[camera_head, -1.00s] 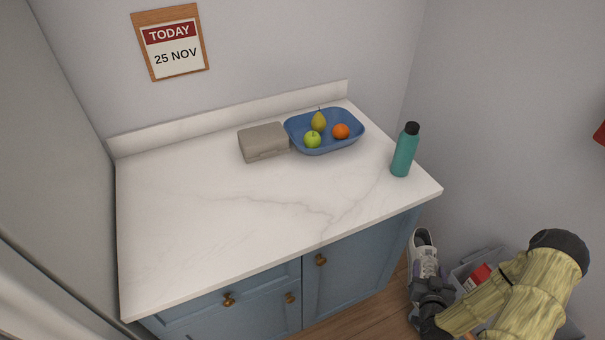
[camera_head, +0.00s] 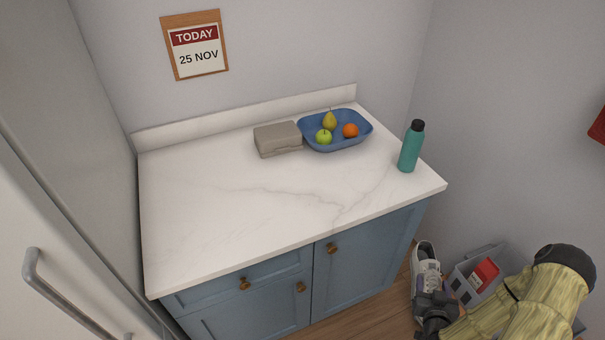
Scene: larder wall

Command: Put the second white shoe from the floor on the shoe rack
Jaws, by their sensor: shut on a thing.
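A white shoe (camera_head: 426,257) shows at the lower right, beside the right end of the blue cabinet, toe or heel end upward in the picture. My gripper (camera_head: 430,294) is shut on this shoe; my arm covers its lower part. Whether the shoe is clear of the floor cannot be told. The shoe rack is not in view, and no other shoe shows.
A grey crate (camera_head: 458,284) with a red item (camera_head: 484,274) stands right of the shoe. The white worktop (camera_head: 240,215) holds a teal bottle (camera_head: 410,150), a blue fruit bowl (camera_head: 350,143) and a grey-brown box (camera_head: 278,140). A handled door (camera_head: 45,290) is at left.

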